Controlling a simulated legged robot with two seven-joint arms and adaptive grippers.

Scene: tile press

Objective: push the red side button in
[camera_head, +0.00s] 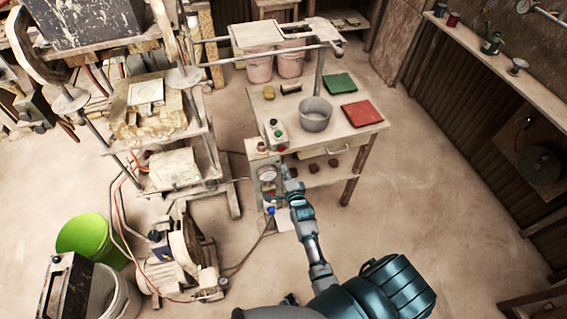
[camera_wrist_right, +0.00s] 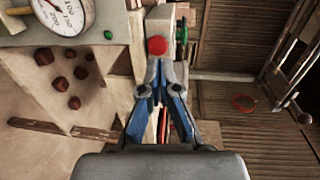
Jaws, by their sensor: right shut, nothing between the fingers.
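The red side button (camera_wrist_right: 157,45) is a round red cap on the end of a small grey box, at the upper middle of the right wrist view. My right gripper (camera_wrist_right: 158,65) is shut and empty. Its blue-sided fingers point up at the button, with the tips just below it in the picture; I cannot tell whether they touch it. In the head view my right gripper (camera_head: 291,185) is beside the gauge panel (camera_head: 267,176) at the table's near left corner. I cannot make out the side button there. My left gripper is not in view.
A pressure gauge (camera_wrist_right: 62,14) and a small green button (camera_wrist_right: 108,35) are left of the fingers. The table (camera_head: 348,125) carries a grey pot (camera_head: 315,114), a red tile (camera_head: 362,113) and a green tile (camera_head: 339,83). The floor to the right is clear.

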